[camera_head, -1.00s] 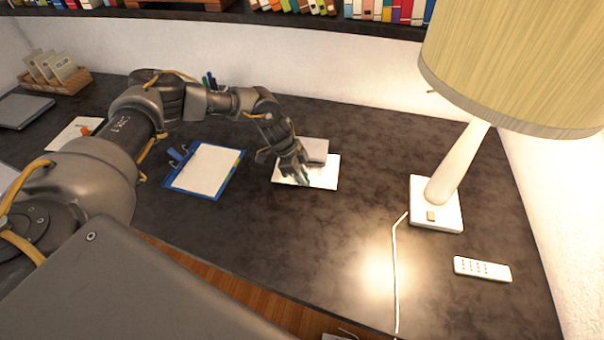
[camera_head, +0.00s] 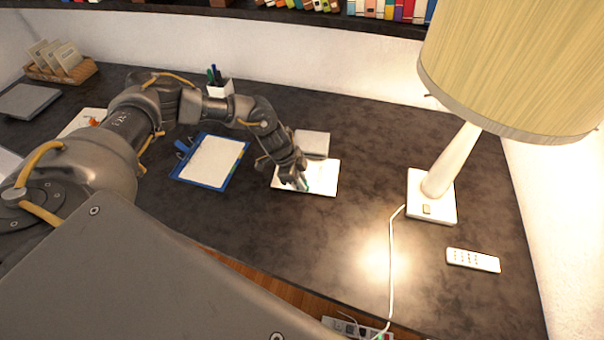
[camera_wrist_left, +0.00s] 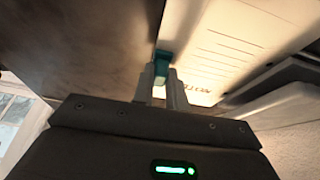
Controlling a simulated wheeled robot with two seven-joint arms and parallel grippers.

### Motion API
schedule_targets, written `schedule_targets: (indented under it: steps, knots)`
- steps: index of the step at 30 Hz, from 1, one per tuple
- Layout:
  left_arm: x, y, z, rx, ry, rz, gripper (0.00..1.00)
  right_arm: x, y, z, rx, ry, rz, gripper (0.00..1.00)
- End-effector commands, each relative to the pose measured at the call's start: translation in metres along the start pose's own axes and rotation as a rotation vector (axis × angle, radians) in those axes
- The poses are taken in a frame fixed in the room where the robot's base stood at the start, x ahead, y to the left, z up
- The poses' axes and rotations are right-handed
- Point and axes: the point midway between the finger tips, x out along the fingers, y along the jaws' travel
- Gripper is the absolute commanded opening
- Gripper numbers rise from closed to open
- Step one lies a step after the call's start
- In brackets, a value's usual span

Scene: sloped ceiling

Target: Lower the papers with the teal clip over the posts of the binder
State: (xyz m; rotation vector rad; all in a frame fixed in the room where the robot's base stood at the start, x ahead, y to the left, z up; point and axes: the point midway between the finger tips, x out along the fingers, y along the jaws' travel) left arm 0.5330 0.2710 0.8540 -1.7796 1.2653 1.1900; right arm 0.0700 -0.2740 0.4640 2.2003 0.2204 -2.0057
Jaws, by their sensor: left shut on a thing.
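The papers (camera_head: 322,178) are a white sheet with a small teal clip (camera_head: 306,186) at the edge, right of the binder in the head view. My left gripper (camera_head: 301,184) is shut on the teal clip. In the left wrist view the fingers (camera_wrist_left: 168,88) close on the teal clip (camera_wrist_left: 163,60), and the lined papers (camera_wrist_left: 225,40) stretch away from it. The blue binder (camera_head: 231,178) lies open with white paper in it, left of the gripper. My right gripper is not in view.
A grey-white pad (camera_head: 312,143) lies behind the papers. A pen cup (camera_head: 220,88) stands behind my left arm. A lamp (camera_head: 432,196) with its cord and a remote (camera_head: 473,260) are at the right. The desk between papers and lamp is clear.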

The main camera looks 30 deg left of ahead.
Motion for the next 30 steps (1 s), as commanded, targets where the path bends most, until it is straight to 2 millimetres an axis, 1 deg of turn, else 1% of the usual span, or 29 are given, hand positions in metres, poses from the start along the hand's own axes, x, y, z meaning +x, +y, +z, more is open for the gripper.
schedule_targets:
  steps: [1,15,26,27,30]
  knots:
    - [-0.002,0.004,-0.001,0.0,0.0,0.003,0.0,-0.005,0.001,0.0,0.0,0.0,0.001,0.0]
    - [-0.001,0.028,0.0,0.0,-0.001,0.003,0.0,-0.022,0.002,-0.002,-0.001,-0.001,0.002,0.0]
    - [0.0,0.03,0.0,0.0,0.0,0.0,0.0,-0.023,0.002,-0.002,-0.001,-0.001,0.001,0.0]
    - [0.0,0.03,0.0,0.0,0.0,0.0,0.17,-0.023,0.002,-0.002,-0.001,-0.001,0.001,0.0]
    - [0.0,0.03,0.0,0.0,0.0,0.0,0.3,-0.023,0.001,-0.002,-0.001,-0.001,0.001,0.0]
